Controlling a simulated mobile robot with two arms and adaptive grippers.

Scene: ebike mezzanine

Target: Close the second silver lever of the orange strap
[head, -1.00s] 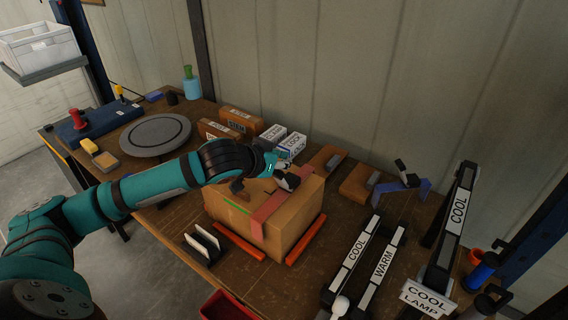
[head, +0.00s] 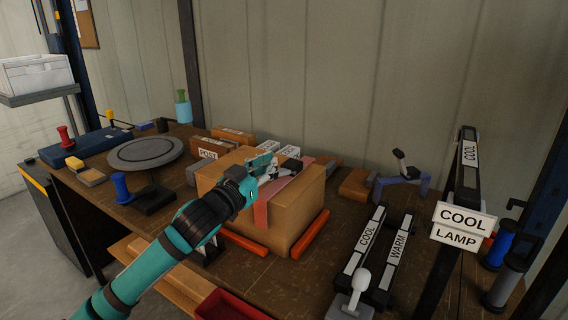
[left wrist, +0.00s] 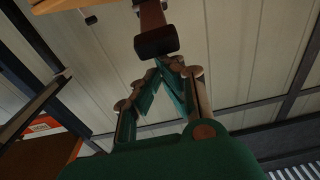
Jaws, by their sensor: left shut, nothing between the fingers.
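A cardboard box (head: 295,210) stands on the workbench with an orange-red strap (head: 262,214) running over its top and down its front. A dark buckle or lever end (head: 291,167) sits on the strap at the top. My left gripper (head: 272,178) is over the box top, right beside this dark part, with its fingers shut and empty. In the left wrist view the fingertips (left wrist: 170,64) meet just below a dark block (left wrist: 156,41) on a reddish band (left wrist: 151,14); contact is unclear. I cannot clearly make out the silver levers. My right gripper is not in view.
Orange bars (head: 306,235) lie beside the box. Labelled cartons (head: 207,157) stand behind it, a grey turntable (head: 145,152) to the left. Lamp bars (head: 390,250) and a lamp sign (head: 462,226) occupy the right. A red bin (head: 235,306) is at the front.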

